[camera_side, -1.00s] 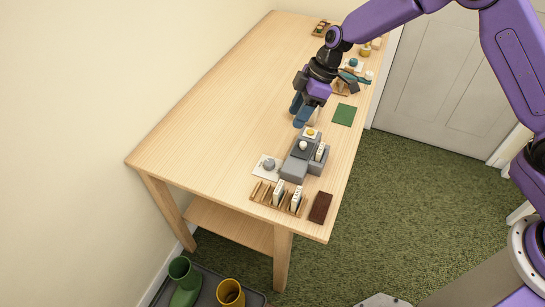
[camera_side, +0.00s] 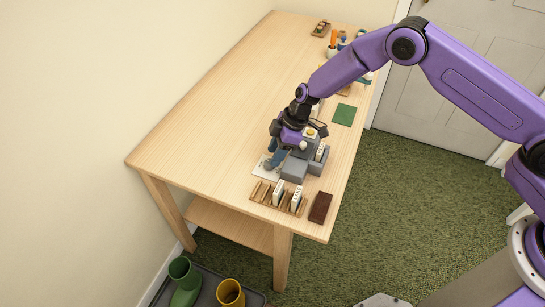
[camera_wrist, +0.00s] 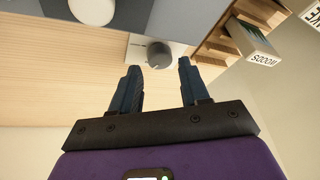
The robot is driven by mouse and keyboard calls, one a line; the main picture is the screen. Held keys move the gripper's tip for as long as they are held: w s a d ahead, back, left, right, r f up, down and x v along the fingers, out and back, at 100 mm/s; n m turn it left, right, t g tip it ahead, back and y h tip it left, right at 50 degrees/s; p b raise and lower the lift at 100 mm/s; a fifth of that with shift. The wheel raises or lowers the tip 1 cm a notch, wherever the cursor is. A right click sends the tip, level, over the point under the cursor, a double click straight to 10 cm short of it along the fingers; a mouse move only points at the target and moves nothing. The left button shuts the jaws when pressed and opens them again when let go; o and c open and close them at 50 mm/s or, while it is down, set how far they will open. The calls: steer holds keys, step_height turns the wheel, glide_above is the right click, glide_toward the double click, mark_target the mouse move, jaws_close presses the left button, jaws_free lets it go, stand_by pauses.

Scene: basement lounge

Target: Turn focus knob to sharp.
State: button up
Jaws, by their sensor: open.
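The focus knob (camera_wrist: 158,53) is a round grey dial on a white plate (camera_wrist: 138,47), which lies on the table beside the grey device (camera_wrist: 185,18). In the wrist view the knob lies just beyond my fingertips, about in line with the gap between them. My gripper (camera_wrist: 160,66) is open and empty, with blue fingers apart. In the side view my gripper (camera_side: 273,162) is low over the white plate (camera_side: 262,171), left of the grey device (camera_side: 294,168), and hides the knob. I cannot read any mark showing the focus setting.
A wooden rack (camera_side: 265,195) with upright white slides stands in front of the plate; one slide (camera_wrist: 262,58) has lettering. A dark brown block (camera_side: 320,207) lies to its right. A green square (camera_side: 344,115) lies farther back. The table's left side is clear.

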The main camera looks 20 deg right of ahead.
steer(key=shift+x, duration=1.4)
steer(key=c, duration=0.8)
steer(key=shift+o, duration=0.2)
steer(key=shift+m, duration=0.3)
steer(key=m+t, duration=0.1)
steer(key=m, duration=0.2)
steer(key=shift+s+m+t+h, duration=0.2)
steer(key=shift+m+t+h, duration=0.1)
steer(key=shift+m+t, duration=0.1)
steer(key=shift+s+a+m+t+h, duration=0.1)
steer(key=shift+m+t+h, duration=0.15)
steer(key=shift+m, duration=0.7)
steer(key=shift+s+a+m+t+h, duration=0.1)
steer(key=shift+m+t+h, duration=0.15)
steer(key=shift+m, duration=1.3)
steer(key=o, duration=0.8)
steer(key=shift+c, duration=0.2)
